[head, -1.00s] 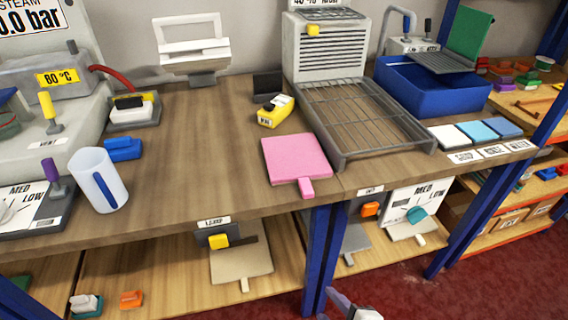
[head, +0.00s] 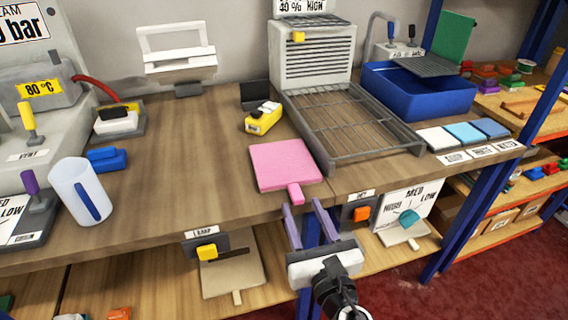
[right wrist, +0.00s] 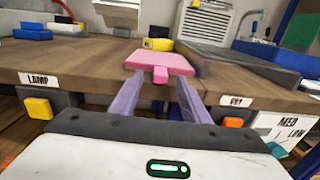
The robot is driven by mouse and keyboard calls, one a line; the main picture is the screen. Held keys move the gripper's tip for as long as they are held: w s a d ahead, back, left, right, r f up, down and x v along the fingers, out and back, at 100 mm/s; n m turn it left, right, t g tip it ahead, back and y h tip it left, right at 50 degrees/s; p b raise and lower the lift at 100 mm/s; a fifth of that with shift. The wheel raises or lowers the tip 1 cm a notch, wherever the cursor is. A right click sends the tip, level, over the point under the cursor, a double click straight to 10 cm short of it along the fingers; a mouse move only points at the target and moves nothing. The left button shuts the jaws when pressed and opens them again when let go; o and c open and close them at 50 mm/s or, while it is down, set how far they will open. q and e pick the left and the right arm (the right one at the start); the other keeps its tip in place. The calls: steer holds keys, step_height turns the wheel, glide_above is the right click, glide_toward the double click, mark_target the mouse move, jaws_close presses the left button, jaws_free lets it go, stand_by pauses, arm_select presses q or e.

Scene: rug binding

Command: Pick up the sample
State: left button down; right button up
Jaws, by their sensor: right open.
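The sample appears to be the pink square piece (head: 285,165) with a short pink tab (head: 295,193) pointing to the front edge of the workbench. It lies flat on the wooden bench top, left of the wire rack. My right gripper (head: 306,212) is open and empty, just in front of the bench edge, with its purple fingers pointing at the tab. In the right wrist view, the pink piece (right wrist: 160,61) sits ahead, with its tab between the lines of the two fingers (right wrist: 158,92). My left gripper is not in view.
A grey wire rack (head: 345,120) stands right of the pink piece. A yellow device (head: 263,118) lies behind it. A white jug (head: 80,192) stands at the left. Bare bench lies left of the pink piece.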

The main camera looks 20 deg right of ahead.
mark_target(299, 200)
steer(key=w, duration=0.5)
steer(key=shift+d, duration=0.1)
steer(key=shift+r, duration=0.1)
jaws_close()
